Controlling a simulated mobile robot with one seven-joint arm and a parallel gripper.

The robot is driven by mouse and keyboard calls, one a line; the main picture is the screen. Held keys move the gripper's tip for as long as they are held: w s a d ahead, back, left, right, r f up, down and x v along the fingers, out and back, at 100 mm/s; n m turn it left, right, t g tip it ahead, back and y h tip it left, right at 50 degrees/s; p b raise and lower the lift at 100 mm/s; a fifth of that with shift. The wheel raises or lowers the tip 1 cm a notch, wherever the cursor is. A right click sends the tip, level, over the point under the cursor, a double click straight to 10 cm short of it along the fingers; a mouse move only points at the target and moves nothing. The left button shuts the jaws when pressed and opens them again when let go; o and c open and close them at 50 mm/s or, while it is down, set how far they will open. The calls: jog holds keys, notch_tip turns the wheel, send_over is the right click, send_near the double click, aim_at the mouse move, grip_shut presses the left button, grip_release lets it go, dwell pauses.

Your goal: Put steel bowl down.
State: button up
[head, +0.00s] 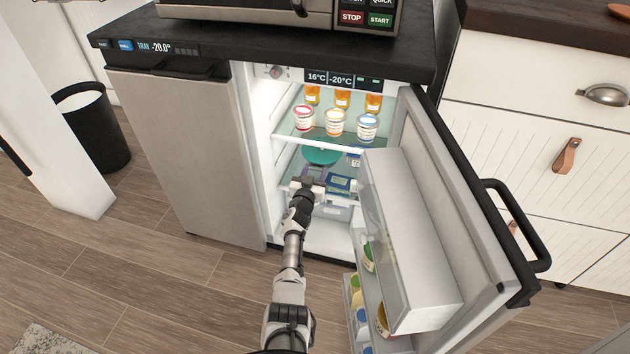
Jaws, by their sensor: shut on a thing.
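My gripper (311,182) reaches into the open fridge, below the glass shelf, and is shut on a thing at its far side. Just beyond the fingers is a round, bowl-like shape, the steel bowl (322,157) as far as I can tell. It looks teal here, at or under the greenish glass. Its lower part and the grip itself are small and partly hidden by my gripper. I cannot tell whether the bowl touches a surface below.
The glass shelf (320,137) carries several labelled tubs, with amber jars behind. A blue package (339,184) lies right of my gripper. The open fridge door (455,200) with its bin stands close on the right. The fridge's left wall (257,150) is near too.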

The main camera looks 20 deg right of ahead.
jog(key=shift+f+b, duration=0.5)
jog(key=shift+f, duration=0.65)
jog(key=o, duration=0.8)
jog(key=shift+f, duration=0.2)
jog(key=shift+c, duration=0.2)
jog(key=o, duration=0.5)
jog(key=shift+r, duration=0.1)
jog(key=shift+c, duration=0.2)
jog(key=shift+r, duration=0.1)
